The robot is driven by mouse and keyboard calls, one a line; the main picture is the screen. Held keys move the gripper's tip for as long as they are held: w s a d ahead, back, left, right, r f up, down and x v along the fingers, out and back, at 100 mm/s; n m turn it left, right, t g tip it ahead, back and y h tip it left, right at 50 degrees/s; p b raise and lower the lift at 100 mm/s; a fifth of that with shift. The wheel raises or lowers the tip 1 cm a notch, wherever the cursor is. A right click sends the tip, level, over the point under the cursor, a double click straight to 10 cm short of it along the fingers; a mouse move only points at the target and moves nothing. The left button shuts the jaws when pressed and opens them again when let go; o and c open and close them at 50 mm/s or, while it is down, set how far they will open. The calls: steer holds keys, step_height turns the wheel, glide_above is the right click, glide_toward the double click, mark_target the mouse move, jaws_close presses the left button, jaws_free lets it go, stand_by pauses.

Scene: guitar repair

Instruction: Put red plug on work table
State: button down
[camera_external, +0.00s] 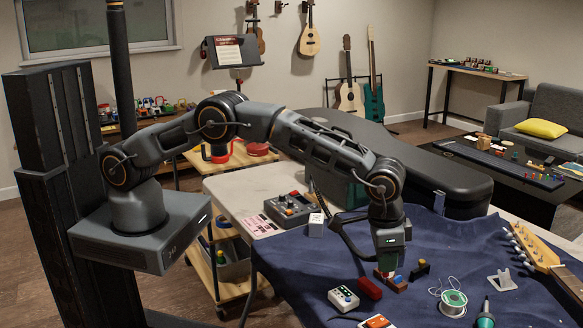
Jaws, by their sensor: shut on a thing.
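My gripper (389,262) points down over the blue-covered work table (440,245). It is shut on a small red thing, which looks like the red plug (385,273). The plug sits right at or just above a brown block (391,285) with a small blue piece on it. Whether the plug touches the block is too small to tell, and the fingertips are partly hidden.
Near the gripper are a red box (370,288), a white pedal (343,298), an orange pedal (377,321) and a small black and yellow piece (420,268). A solder spool (453,302), a white stand (502,280) and a guitar headstock (535,252) lie right. Bare cloth shows front left.

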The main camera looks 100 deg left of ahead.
steer(key=shift+w+f, duration=0.7)
steer(key=shift+f, duration=0.15)
steer(key=shift+f+p, duration=0.45)
steer(key=shift+f, duration=1)
steer(key=shift+f, duration=0.15)
steer(key=c, duration=1.1)
jaws_free()
